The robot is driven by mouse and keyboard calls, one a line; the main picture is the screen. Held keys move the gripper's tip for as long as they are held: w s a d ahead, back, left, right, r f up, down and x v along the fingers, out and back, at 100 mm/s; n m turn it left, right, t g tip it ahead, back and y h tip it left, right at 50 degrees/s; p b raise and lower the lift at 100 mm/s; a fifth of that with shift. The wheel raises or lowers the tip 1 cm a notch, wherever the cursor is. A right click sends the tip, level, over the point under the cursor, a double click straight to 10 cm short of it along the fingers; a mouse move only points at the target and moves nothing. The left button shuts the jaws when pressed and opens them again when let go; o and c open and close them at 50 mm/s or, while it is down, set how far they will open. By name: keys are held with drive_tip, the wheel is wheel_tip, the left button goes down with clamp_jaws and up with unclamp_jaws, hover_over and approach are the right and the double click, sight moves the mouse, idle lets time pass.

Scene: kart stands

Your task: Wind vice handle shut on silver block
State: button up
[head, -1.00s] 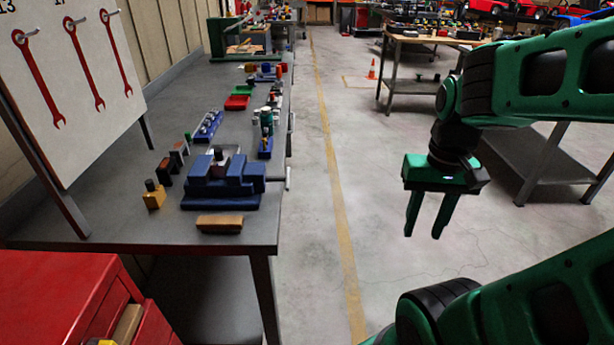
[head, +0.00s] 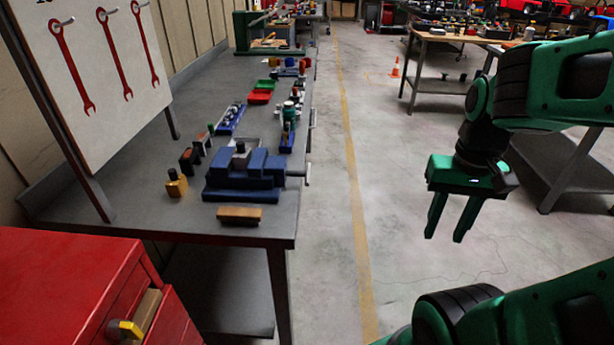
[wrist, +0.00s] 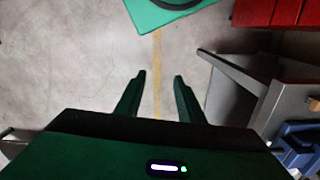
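The blue vice (head: 245,178) sits on the grey workbench near its front right corner. A silver block (head: 241,154) shows at the top of the vice; I cannot tell from here whether both jaws touch it. The vice handle (head: 307,170) is a pale bar at the vice's right end, sticking out past the bench edge. My gripper (head: 448,219) is open and empty, pointing down over the floor, well to the right of the vice. In the wrist view my gripper (wrist: 161,80) shows two spread fingers with only floor between them. Part of the vice (wrist: 300,148) shows at the lower right there.
The workbench (head: 140,223) also holds a wooden brush-like block (head: 240,215), a yellow-brown piece (head: 176,184) and several trays. A red cabinet (head: 70,285) with an open drawer stands front left. An orange cone (head: 395,67) stands farther back. The aisle floor (head: 400,270) is clear.

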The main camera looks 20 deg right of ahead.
drive_tip(key=shift+s, duration=0.1)
drive_tip(key=shift+r, duration=0.1)
drive_tip(key=c, duration=0.4)
drive_tip(key=shift+a+r+n, duration=0.1)
drive_tip(key=shift+r+n, duration=0.2)
drive_tip(key=shift+r, duration=0.2)
clamp_jaws()
wheel_tip(320, 180, up, 12)
drive_tip(key=n+t+y, duration=0.1)
drive_tip(key=n+y, duration=0.1)
drive_tip(key=n, duration=1.7)
hover_over(308, 179)
drive_tip(key=s+d, duration=0.1)
drive_tip(key=d, duration=0.2)
drive_tip(key=x, duration=1.4)
drive_tip(key=shift+s+d, duration=0.1)
drive_tip(key=shift+s, duration=0.05)
